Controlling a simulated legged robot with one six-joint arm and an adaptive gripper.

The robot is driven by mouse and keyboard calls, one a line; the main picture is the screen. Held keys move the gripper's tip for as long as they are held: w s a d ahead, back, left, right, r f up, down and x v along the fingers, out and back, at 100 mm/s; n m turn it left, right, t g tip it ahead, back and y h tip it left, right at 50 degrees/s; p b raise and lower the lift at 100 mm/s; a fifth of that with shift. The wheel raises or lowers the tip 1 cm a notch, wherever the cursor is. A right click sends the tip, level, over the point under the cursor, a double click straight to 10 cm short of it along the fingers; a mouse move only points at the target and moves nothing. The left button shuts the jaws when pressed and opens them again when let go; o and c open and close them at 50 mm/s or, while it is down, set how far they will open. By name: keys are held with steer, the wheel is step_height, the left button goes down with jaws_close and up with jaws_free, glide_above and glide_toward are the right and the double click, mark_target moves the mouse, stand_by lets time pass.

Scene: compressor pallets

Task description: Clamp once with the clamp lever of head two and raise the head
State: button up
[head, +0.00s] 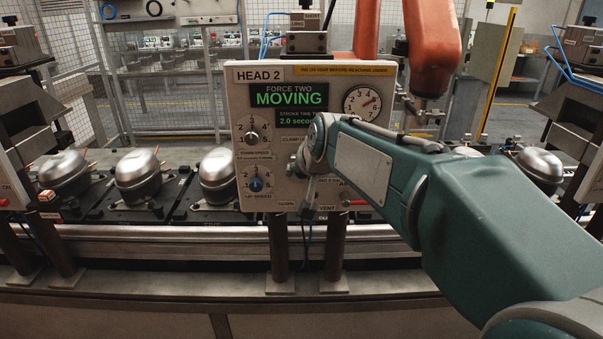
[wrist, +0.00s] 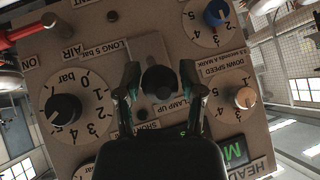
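The Head 2 panel (head: 240,120) stands in the middle of the head view. Its green display (head: 289,95) reads FORCE TWO MOVING, with a stroke time of 2.0 seconds below. My gripper (head: 306,175) is at the lower middle of the panel; my arm covers its right side. The wrist view shows the panel upside down. There, a dark round-ended lever (wrist: 160,80), beside a CLAMP UP label, lies between the two fingertips of my gripper (wrist: 160,76). The fingers look apart, with gaps on both sides of the lever. Its exact tilt cannot be told.
A red-handled air valve (wrist: 22,33) is near the lever. Silver compressors (head: 137,177) stand on the line behind. An orange robot arm (head: 432,45) hangs above right.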

steer(key=shift+o, duration=0.3)
steer(key=v, duration=1.1)
steer(key=shift+s+r, duration=0.25)
steer(key=shift+r, duration=0.05)
steer(key=s+d+f+g+h, duration=0.1)
steer(key=s+d+f, duration=0.3)
steer(key=s+f, duration=0.5)
steer(key=s+d+f+g+h, duration=0.1)
steer(key=s+d+f+g, duration=0.1)
steer(key=s+d+f, duration=0.3)
steer(key=s+f, duration=0.3)
steer(key=s, duration=0.4)
steer(key=shift+s+d+f+n+h, duration=0.25)
steer(key=shift+d+f+n+h, duration=0.05)
steer(key=shift+f+h, duration=0.1)
steer(key=shift+r, duration=0.1)
